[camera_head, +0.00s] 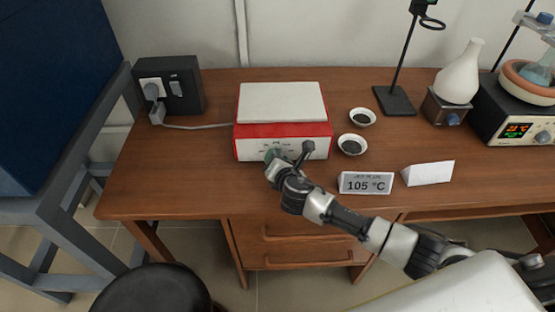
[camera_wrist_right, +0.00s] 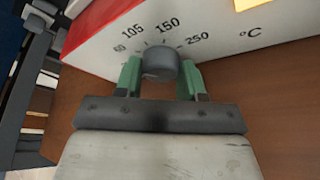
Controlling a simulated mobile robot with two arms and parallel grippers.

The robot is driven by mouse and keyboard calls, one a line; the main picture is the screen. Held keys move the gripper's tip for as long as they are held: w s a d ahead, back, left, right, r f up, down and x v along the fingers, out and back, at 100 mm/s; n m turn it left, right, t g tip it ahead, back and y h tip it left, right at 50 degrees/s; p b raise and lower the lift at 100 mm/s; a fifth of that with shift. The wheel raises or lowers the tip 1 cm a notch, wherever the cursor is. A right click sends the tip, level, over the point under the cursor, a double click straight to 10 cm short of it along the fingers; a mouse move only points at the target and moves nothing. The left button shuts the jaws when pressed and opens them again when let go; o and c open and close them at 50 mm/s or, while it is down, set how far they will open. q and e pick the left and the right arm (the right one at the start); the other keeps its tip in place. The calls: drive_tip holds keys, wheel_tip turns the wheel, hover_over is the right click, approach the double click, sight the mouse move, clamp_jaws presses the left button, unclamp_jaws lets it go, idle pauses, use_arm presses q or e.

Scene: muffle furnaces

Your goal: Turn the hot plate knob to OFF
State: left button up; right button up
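The hot plate (camera_head: 283,103), a white and red box, stands on the wooden desk. Its grey knob (camera_wrist_right: 161,63) is on the white front panel, below printed marks including 105, 150 and 250. I cannot make out a pointer on the knob. My right gripper (camera_head: 272,156) reaches the left part of that panel. In the right wrist view its green fingers (camera_wrist_right: 161,78) lie on either side of the knob and appear to press against it. In the head view the gripper mostly hides the knob. My left gripper is not in view.
A sign reading 105 °C (camera_head: 366,184) and a blank white card (camera_head: 428,173) stand right of my arm. Two small dishes (camera_head: 352,144) sit beside the hot plate. A socket box (camera_head: 170,88) is at the back left. The desk's front left is clear.

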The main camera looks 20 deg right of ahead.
drive_tip(key=shift+r+n+p, duration=0.2)
drive_tip(key=shift+n+p, duration=0.1)
drive_tip(key=shift+p, duration=0.35)
drive_tip(key=shift+c, duration=0.2)
drive_tip(key=n+g+h+p, duration=0.1)
drive_tip(key=n+h+p, duration=0.1)
drive_tip(key=p, duration=0.4)
drive_tip(key=shift+a+r+n, duration=0.1)
drive_tip(key=shift+r+n, duration=0.05)
drive_tip(key=shift+n, duration=0.25)
drive_tip(key=n+h+p, duration=0.1)
drive_tip(key=p, duration=0.1)
drive_tip(key=shift+n+g+p, duration=0.3)
drive_tip(key=shift+p, duration=0.1)
drive_tip(key=shift+f+n+h+p, duration=0.25)
drive_tip(key=shift+n+h+p, duration=0.05)
drive_tip(key=shift+h+p, duration=0.1)
drive_tip(key=o, duration=0.6)
drive_tip(key=shift+o, duration=0.2)
drive_tip(key=p+v, duration=0.1)
drive_tip(key=v, duration=1)
